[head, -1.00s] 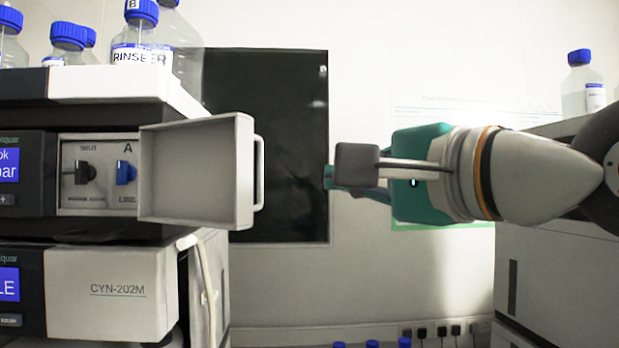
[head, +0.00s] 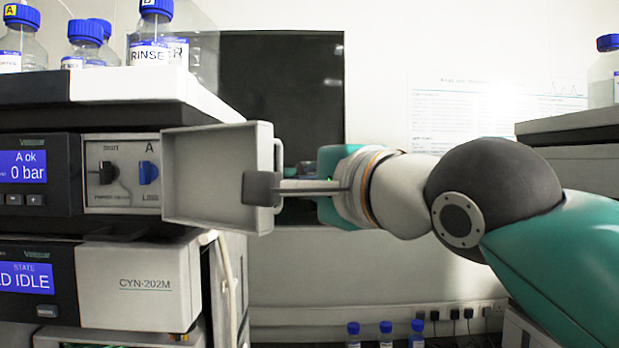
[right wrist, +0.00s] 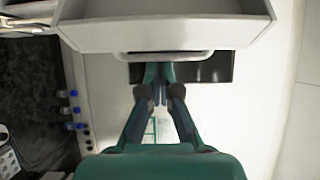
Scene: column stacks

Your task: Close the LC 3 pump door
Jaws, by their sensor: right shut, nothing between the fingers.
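A light grey pump door (head: 208,178) stands swung open at the right of the upper unit's front in the head view, baring a panel (head: 122,172) with a black and a blue knob. No LC 3 label is readable. The door's handle (head: 279,158) is on its right edge. My right gripper (head: 262,188) is shut and empty; its dark fingertip overlaps the door edge and handle. In the right wrist view the door (right wrist: 165,32) is at the top, and the gripper's fingertips (right wrist: 159,75) come up to its handle (right wrist: 185,56); contact cannot be told. My left gripper is out of view.
A lower unit marked CYN-202M (head: 140,285) sits beneath the open door, with a pale tube (head: 228,280) beside it. Bottles with blue caps (head: 152,38) stand on top of the stack. A second stack (head: 575,150) is at the right.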

